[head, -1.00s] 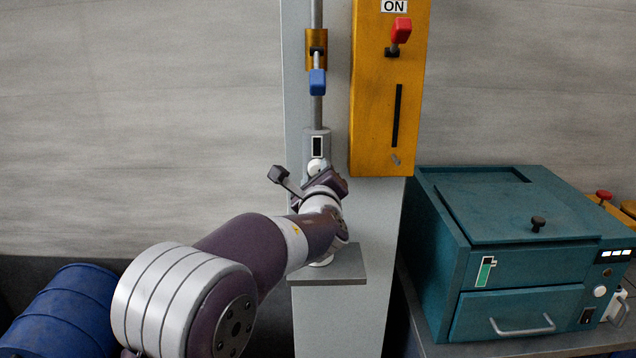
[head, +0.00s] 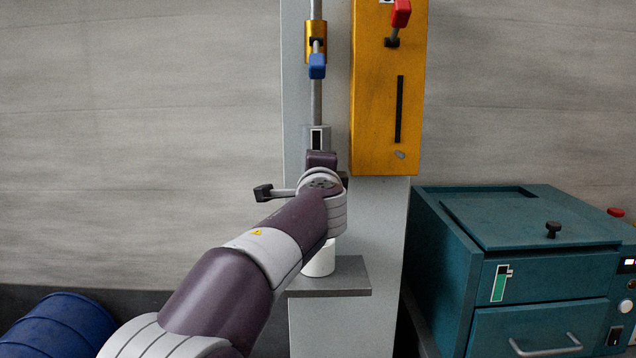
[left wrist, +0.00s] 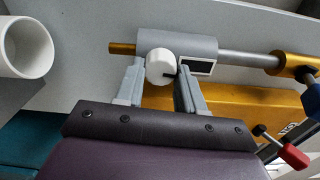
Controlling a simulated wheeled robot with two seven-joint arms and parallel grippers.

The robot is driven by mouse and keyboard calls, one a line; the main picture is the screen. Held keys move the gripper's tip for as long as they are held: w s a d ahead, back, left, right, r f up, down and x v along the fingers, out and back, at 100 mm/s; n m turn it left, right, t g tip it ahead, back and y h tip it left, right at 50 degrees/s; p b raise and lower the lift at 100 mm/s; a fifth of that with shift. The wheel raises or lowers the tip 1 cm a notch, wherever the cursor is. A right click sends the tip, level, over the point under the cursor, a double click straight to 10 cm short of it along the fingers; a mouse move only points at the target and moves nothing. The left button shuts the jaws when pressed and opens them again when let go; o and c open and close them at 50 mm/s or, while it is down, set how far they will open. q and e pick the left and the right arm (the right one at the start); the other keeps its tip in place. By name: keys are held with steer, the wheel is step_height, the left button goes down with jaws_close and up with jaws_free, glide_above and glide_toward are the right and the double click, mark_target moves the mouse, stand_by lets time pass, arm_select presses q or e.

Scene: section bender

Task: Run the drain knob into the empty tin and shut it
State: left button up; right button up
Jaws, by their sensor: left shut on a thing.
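The drain knob (left wrist: 160,68) is a round white knob with a dark mark, on the side of a grey cylinder (left wrist: 203,45) that has a small dark window. My left gripper (left wrist: 160,72) has a finger on either side of the knob and is shut on it. In the head view my left wrist hides the knob, while the cylinder (head: 315,138) shows above it. A short brass spout (left wrist: 122,48) leaves the cylinder's end towards the tin. The white tin (head: 319,262) stands on a small grey shelf, partly behind my arm. Its open mouth shows in the left wrist view (left wrist: 47,50), and it looks empty inside.
A vertical pipe with a brass valve and blue handle (head: 317,66) rises above the cylinder. A yellow box (head: 375,130) with a red lever is right of it. The grey shelf (head: 345,280) holds the tin. A teal cabinet (head: 540,260) stands right, a blue drum (head: 60,330) lower left.

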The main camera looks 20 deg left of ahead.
arm_select(q)
steer(key=shift+f+n+b, duration=0.1)
steer(key=shift+n+b, duration=0.2)
steer(key=shift+n, duration=0.2)
steer(key=o, duration=1)
steer(key=shift+o, duration=0.2)
steer(key=b+v, duration=0.5)
steer(key=v, duration=0.7)
steer(key=shift+s, duration=0.35)
steer(key=shift+d, duration=0.1)
